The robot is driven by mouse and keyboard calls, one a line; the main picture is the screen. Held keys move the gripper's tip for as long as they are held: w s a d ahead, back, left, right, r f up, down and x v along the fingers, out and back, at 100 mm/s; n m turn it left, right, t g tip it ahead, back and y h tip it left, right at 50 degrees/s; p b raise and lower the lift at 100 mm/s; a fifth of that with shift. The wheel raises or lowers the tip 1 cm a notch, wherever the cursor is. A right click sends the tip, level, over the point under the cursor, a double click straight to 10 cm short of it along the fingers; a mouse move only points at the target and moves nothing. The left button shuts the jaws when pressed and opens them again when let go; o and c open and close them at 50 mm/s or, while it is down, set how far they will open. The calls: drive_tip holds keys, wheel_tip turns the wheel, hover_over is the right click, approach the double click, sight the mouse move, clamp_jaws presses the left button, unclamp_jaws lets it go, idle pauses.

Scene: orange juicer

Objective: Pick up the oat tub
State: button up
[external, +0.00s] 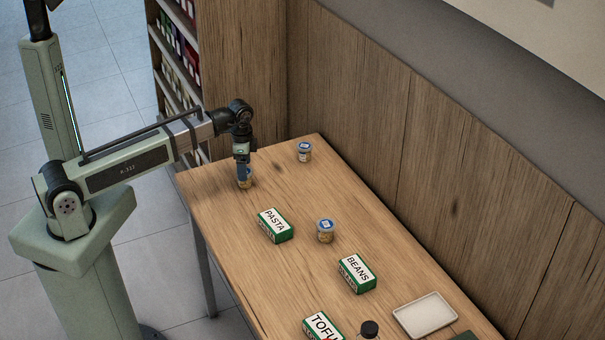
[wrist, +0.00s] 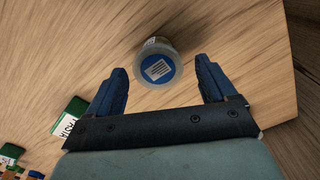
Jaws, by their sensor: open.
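A small tub with a blue lid (external: 246,181) stands near the table's far left corner, partly hidden by my gripper (external: 242,168). In the wrist view the tub's round blue lid (wrist: 158,69) with a white label shows just past and between the two open blue fingers of my gripper (wrist: 161,78). I cannot tell whether the fingers touch it. Two similar blue-lidded tubs stand upright: one at the back of the table (external: 304,152), one near the middle (external: 325,231). No tub label is legible, so I cannot tell which is oat.
Green-and-white boxes stand on the wooden table (external: 285,179): pasta (external: 274,226), beans (external: 357,274) and tofu (external: 323,327). A white tray (external: 425,316) and a dark-capped bottle (external: 369,329) are at the near end. A wooden wall borders the right side.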

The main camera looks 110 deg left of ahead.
drive_tip(key=shift+s+d+f, duration=0.1)
drive_tip(key=shift+d+f, duration=0.05)
drive_tip(key=shift+f, duration=2.1)
drive_tip(key=c, duration=0.9)
drive_tip(key=shift+r, duration=0.1)
drive_tip(key=shift+c, duration=0.2)
